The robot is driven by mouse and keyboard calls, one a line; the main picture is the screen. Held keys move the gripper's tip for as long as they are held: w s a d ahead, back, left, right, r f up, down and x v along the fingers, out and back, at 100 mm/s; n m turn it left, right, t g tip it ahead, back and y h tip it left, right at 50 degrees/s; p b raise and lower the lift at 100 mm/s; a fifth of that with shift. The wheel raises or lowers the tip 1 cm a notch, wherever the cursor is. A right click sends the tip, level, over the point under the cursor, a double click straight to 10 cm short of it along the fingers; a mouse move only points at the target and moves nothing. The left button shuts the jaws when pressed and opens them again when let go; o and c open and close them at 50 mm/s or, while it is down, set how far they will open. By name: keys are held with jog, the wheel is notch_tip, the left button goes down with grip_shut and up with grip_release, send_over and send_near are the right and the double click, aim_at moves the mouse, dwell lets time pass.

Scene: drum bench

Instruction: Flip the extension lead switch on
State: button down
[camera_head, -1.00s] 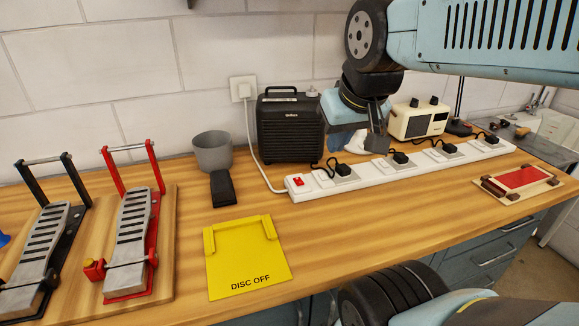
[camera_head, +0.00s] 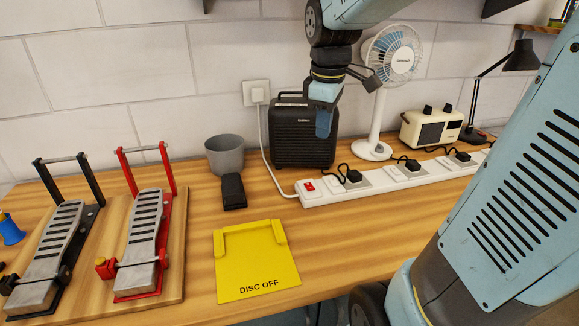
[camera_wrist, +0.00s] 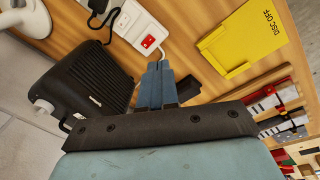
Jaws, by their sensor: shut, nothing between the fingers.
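The white extension lead (camera_head: 405,181) lies along the bench with several sockets and plugs. Its red switch (camera_head: 309,187) is at the left end and also shows in the wrist view (camera_wrist: 148,41). My gripper (camera_head: 323,130) is shut and empty, pointing down in front of the black speaker box, above and behind the switch end. In the wrist view the closed fingertips (camera_wrist: 157,68) lie just short of the red switch in the picture; I see no clear contact. Which way the switch is tipped is too small to tell.
The black box (camera_head: 290,150) stands behind the gripper, with a white fan (camera_head: 375,115) to its right. A grey pot (camera_head: 225,157), a black block (camera_head: 233,190) and a yellow DISC OFF plate (camera_head: 256,270) are to the left. Bench front of the lead is clear.

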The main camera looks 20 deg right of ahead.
aim_at(311, 187)
jog(key=w+f+n+g, duration=0.3)
jog(key=w+f+n, duration=0.2)
jog(key=w+n, duration=0.2)
jog(key=shift+w+d, duration=0.15)
jog(key=shift+w, duration=0.75)
jog(key=f, duration=0.4)
jog(key=s+f, duration=0.1)
jog(key=f, duration=0.9)
jog(key=shift+s, duration=0.35)
jog(key=shift+s+f, duration=0.1)
